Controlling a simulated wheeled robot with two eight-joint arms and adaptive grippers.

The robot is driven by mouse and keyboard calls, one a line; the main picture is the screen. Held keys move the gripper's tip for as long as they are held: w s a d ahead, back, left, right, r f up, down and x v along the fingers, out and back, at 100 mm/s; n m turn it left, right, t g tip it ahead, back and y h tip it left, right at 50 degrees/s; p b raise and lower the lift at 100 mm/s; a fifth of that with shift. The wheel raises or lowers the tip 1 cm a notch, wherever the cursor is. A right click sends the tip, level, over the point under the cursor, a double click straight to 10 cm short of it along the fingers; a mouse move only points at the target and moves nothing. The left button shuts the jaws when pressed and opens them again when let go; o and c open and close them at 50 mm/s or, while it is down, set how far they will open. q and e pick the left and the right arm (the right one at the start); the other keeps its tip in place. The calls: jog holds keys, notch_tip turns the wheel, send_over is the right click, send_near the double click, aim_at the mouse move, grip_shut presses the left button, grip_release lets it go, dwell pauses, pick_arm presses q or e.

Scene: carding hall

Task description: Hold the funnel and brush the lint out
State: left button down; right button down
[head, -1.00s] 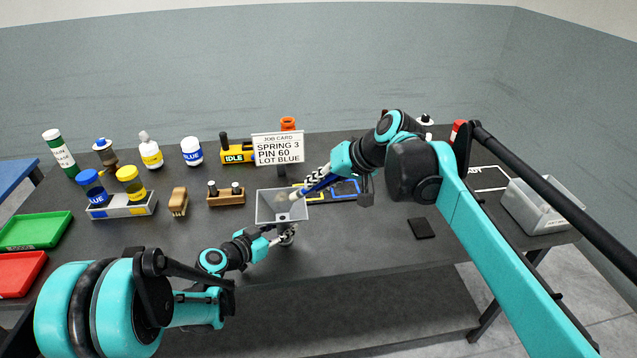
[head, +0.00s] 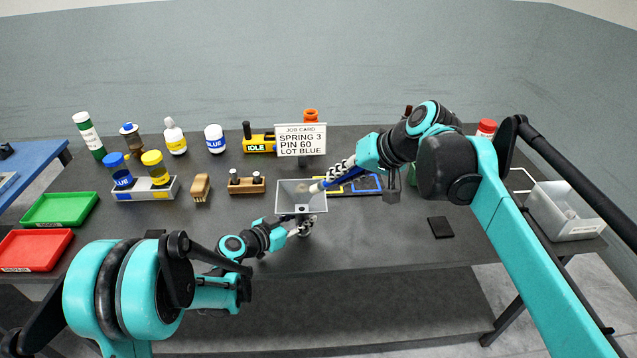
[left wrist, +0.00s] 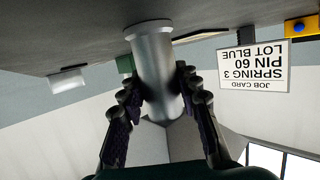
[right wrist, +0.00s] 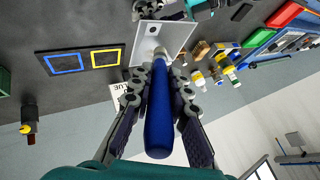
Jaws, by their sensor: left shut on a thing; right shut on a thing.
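The grey square funnel (head: 287,206) stands mouth up over the table's middle, with a small dark hole at its bottom. My left gripper (head: 304,230) is shut on its metal spout (left wrist: 155,65), seen close up in the left wrist view. My right gripper (head: 340,174) is shut on a brush with a blue handle (right wrist: 159,120). The brush's pale tip (head: 316,187) reaches into the funnel at its right side; I cannot tell whether it touches the wall. A small tan patch near the tip may be lint, but it is too small to be sure.
A job card sign (head: 301,139) stands just behind the funnel. Blue and yellow outlined squares (head: 366,184) lie to its right, with a black pad (head: 440,227) nearer the front. A wooden block (head: 246,185) and a brush (head: 201,187) are left. A clear bin (head: 566,215) sits far right.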

jog(key=w+f, duration=0.5)
jog(key=w, duration=0.1)
dwell(0.4)
jog(key=shift+w+f, duration=0.4)
jog(key=shift+w, duration=0.15)
dwell(0.7)
jog(key=shift+s+a, duration=0.1)
jog(key=shift+a, duration=1.5)
jog(key=d, duration=0.3)
jog(key=shift+d, duration=0.2)
jog(key=shift+r, duration=0.1)
jog(key=shift+s+r, duration=0.95)
jog(key=shift+s, duration=0.2)
jog(key=shift+s+r, duration=0.9)
jog(key=shift+s, duration=0.25)
